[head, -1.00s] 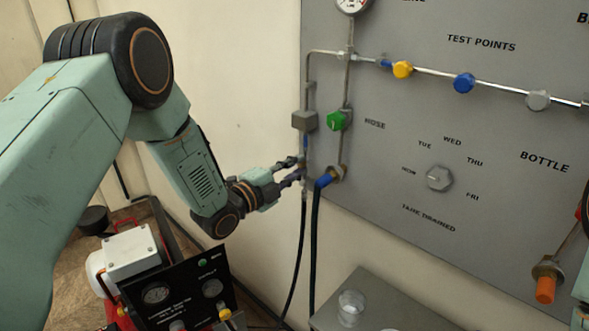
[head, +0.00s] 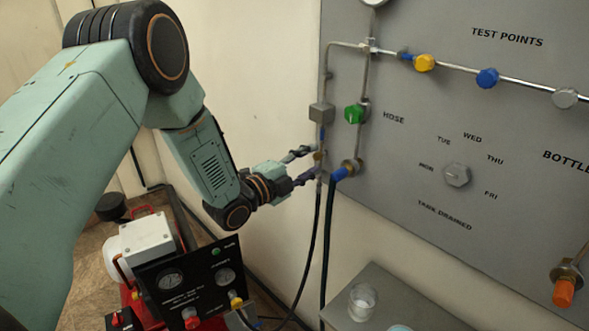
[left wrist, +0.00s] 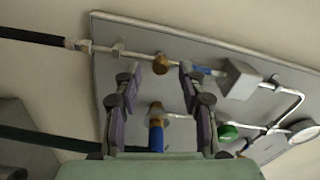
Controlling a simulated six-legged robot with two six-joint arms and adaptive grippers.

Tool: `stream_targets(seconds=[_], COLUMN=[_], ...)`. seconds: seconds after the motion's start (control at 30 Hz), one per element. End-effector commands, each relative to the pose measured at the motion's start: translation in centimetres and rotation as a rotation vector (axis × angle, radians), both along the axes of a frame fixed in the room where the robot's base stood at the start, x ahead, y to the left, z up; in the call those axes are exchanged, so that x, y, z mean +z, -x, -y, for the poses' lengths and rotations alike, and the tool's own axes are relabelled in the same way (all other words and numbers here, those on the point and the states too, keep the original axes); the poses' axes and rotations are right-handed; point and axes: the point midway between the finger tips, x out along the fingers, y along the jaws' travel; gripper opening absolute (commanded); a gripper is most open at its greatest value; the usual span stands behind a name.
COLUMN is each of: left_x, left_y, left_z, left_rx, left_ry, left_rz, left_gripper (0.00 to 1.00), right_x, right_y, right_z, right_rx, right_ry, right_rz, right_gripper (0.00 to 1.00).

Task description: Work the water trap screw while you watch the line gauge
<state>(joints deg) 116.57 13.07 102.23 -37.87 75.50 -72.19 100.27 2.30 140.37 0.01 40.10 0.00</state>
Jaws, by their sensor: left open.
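A small brass fitting (head: 320,155), which looks like the water trap screw, sits on the thin vertical line below a grey block (head: 321,113). In the left wrist view the brass fitting (left wrist: 161,62) lies between my fingertips. My left gripper (head: 308,165) is open, with its fingers on either side of the line; I cannot tell whether they touch it. The line gauge (head: 373,2) is cut off by the top edge of the head view, and its reading is hidden. The gauge (left wrist: 303,131) shows edge-on at right in the left wrist view. My right gripper is out of view.
A green knob (head: 354,114) and a blue hose fitting (head: 339,174) are close to the right of my left gripper. A black hose (head: 309,250) hangs below it. A black gauge box (head: 190,287) stands lower left, and a grey table (head: 350,322) holds a glass (head: 362,302).

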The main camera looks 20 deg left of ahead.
Motion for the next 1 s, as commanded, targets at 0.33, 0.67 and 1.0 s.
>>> stream_targets(seconds=[0.33, 0.67, 1.0], left_x=[0.1, 0.0, 0.1], left_y=[5.7, 9.4, 10.2], left_z=[-2.8, -4.5, -4.7], left_rx=[0.005, 0.003, 0.0], left_ry=[0.006, 0.003, 0.002], left_rz=[-0.001, -0.001, 0.001], left_gripper=[0.41, 0.41, 0.41], right_x=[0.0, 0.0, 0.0], right_y=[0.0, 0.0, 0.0], right_z=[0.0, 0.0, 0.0], right_rx=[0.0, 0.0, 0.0], right_ry=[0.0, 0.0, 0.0], right_rz=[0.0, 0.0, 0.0], right_gripper=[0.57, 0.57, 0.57])
